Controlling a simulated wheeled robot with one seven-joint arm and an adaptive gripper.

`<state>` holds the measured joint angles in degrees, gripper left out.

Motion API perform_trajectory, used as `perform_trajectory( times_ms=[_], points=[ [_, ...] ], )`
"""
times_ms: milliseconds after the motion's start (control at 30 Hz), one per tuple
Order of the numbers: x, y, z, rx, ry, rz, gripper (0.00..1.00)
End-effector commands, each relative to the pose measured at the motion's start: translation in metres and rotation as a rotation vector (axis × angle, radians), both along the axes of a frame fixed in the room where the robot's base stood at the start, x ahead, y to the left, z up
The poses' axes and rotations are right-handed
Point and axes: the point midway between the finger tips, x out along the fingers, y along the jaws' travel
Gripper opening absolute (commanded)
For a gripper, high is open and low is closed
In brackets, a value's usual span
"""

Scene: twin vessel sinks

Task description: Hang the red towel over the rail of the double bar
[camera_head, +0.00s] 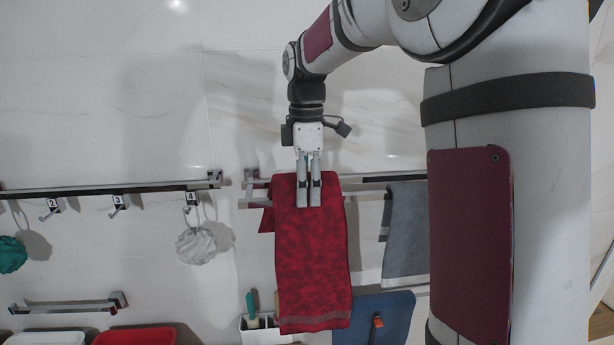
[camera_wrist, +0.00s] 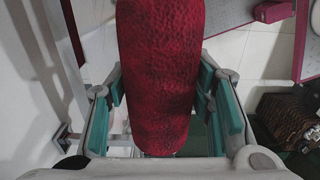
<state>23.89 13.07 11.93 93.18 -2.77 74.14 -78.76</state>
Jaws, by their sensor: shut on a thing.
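The red towel (camera_head: 313,265) hangs down in a long, patterned panel in the head view. My gripper (camera_head: 309,203) points down, with its fingers shut on the towel's upper part. In the wrist view the towel (camera_wrist: 160,60) fills the space between my teal-padded fingers (camera_wrist: 160,105). The double bar (camera_head: 365,179) runs along the wall at the height of the towel's top edge, and the towel hides part of it. A small red flap shows left of the main panel. I cannot tell whether the towel rests on the rail or is in front of it.
A grey towel (camera_head: 405,235) hangs on the bar's right part. A hook rail (camera_head: 100,188) with numbered hooks is at left, with a white puff (camera_head: 196,246) and a teal puff (camera_head: 12,254). A blue board (camera_head: 385,318) and white caddy (camera_head: 258,333) stand below. A wicker basket (camera_wrist: 289,119) shows at right.

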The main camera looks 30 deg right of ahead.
Motion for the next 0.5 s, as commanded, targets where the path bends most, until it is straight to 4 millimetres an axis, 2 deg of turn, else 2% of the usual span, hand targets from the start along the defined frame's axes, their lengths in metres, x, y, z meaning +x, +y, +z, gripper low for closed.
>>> perform_trajectory(
  times_ms=[500],
  points=[
    [0.000,0.000,-0.029,0.000,-0.001,0.001,0.00]
  ],
)
